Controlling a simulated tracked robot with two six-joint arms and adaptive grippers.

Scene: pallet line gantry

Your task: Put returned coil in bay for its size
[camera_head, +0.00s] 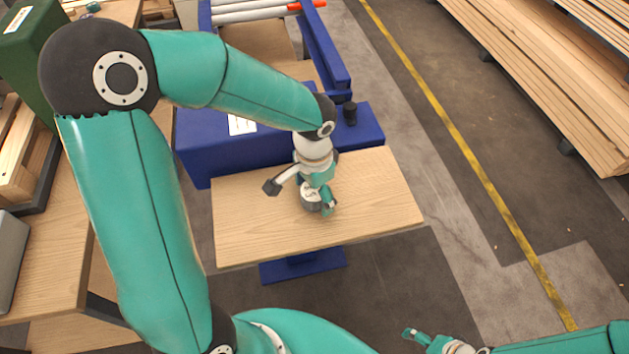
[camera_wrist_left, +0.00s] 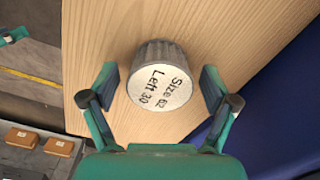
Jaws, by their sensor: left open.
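The returned coil (camera_head: 311,199) stands on a light wooden table (camera_head: 385,190) in the head view. It is a short grey cylinder with a ribbed side and a white top, seen closely in the left wrist view (camera_wrist_left: 160,88), where the top reads "Size 62" and "Left 30". My left gripper (camera_head: 317,196) is over the coil, pointing down. In the left wrist view its open fingers (camera_wrist_left: 159,85) are on either side of the coil, with a gap at each side. My right gripper (camera_head: 425,338) is at the bottom edge of the head view, its jaws unclear. I cannot identify the size bays.
A blue machine frame (camera_head: 225,150) stands behind the table, with a dark knob (camera_head: 349,112). A wooden bench (camera_head: 45,275) is at the left. Stacked planks (camera_head: 545,80) lie at the right beyond a yellow floor line (camera_head: 470,160). Brown blocks (camera_wrist_left: 58,146) show at the wrist view's lower left.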

